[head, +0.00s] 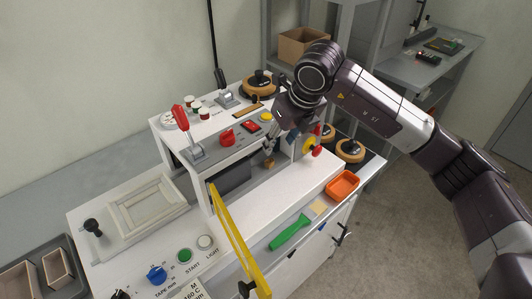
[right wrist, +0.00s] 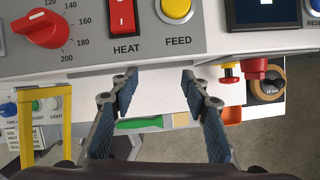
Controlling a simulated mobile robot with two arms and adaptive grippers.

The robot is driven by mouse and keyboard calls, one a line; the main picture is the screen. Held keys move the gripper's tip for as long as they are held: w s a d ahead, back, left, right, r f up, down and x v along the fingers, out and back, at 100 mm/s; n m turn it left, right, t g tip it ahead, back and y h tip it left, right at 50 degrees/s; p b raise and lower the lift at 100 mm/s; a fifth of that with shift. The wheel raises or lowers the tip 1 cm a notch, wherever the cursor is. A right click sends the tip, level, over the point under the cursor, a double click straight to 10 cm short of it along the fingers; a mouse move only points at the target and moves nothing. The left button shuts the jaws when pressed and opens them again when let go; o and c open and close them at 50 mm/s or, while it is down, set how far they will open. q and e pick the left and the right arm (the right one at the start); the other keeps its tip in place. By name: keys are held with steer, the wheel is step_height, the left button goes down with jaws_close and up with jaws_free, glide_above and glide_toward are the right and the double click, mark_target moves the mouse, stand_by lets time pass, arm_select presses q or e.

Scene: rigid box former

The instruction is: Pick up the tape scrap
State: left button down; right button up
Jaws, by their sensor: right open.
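My right gripper (head: 268,150) hangs over the front of the white machine (head: 312,184). In the right wrist view, its two blue-padded fingers (right wrist: 158,78) are apart with nothing between them, below the HEAT switch (right wrist: 122,14) and FEED button (right wrist: 175,9). A small tan-brown piece (head: 269,162) shows just under the fingertips in the head view; I cannot tell whether it is the tape scrap. A flat brown strip (head: 247,110) lies on the machine's top, behind the controls. My left gripper is not in view.
A yellow guard frame (head: 229,236) stands at the machine's front. A green-handled brush (head: 291,232) and an orange tray (head: 342,184) lie on the right side of the worktop. Tape rolls (head: 349,149) sit beyond. A red-handled lever (head: 181,118) rises on the left.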

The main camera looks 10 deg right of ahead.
steer(key=b, duration=0.2)
glide_toward(271, 162)
step_height(271, 162, down, 2)
steer(key=b+x, duration=0.1)
steer(key=x, duration=0.2)
steer(key=b+x, duration=0.1)
steer(key=x, duration=0.2)
steer(key=shift+w+a+b, duration=0.2)
steer(key=shift+b, duration=0.15)
steer(key=shift+w+f, duration=0.15)
steer(key=c, duration=0.3)
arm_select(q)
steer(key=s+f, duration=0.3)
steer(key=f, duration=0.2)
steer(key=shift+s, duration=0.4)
arm_select(e)
steer(key=c, duration=0.4)
